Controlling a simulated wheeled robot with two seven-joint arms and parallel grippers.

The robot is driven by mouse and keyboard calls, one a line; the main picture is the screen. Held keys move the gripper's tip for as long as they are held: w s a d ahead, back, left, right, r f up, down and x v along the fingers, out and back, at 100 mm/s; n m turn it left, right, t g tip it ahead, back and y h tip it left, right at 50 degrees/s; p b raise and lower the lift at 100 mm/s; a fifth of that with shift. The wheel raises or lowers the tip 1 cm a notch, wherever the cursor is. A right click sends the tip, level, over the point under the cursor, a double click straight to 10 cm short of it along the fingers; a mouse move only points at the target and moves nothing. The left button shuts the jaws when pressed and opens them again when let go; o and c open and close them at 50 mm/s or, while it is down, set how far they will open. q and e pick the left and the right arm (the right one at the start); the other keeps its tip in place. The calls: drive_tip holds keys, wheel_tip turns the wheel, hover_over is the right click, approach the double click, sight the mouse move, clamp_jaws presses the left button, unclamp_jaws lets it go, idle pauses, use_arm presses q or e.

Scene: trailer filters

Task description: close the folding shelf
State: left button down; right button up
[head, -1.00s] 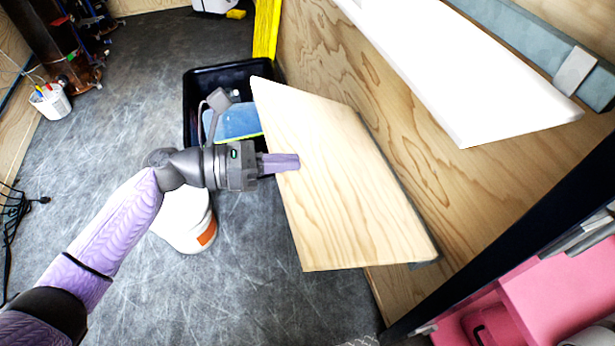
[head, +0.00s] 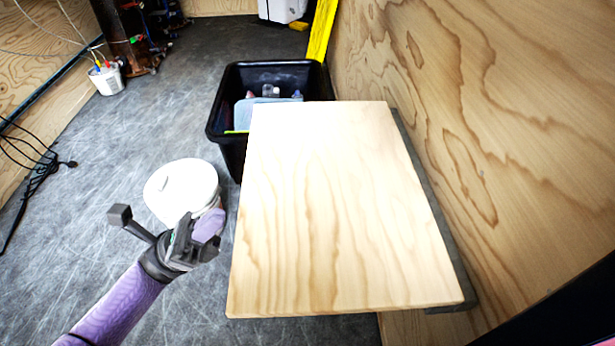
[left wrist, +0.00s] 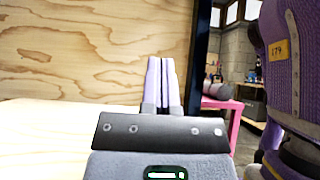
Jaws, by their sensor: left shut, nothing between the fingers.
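The folding shelf (head: 335,215) is a pale wooden board on the plywood wall. In the head view it stands out from the wall with its broad top face showing, so it is unfolded. My left gripper (head: 208,226) is just left of the shelf's free edge, over the floor, and looks apart from it. Its purple fingers are together with nothing between them. In the left wrist view the shut fingers (left wrist: 159,82) point past the pale board surface (left wrist: 45,130) toward the wall. My right gripper is in neither view.
A black bin (head: 225,125) with items inside stands on the floor behind the shelf. A white lidded bucket (head: 180,188) is beyond my left gripper. The plywood wall (head: 460,130) closes off the right. Grey floor (head: 110,200) is open at left; a black cable (head: 35,185) lies there.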

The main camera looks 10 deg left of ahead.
use_arm(q)
drive_tip(key=p+x, duration=0.2)
drive_tip(key=x, duration=1.1)
drive_tip(key=shift+r, duration=0.25)
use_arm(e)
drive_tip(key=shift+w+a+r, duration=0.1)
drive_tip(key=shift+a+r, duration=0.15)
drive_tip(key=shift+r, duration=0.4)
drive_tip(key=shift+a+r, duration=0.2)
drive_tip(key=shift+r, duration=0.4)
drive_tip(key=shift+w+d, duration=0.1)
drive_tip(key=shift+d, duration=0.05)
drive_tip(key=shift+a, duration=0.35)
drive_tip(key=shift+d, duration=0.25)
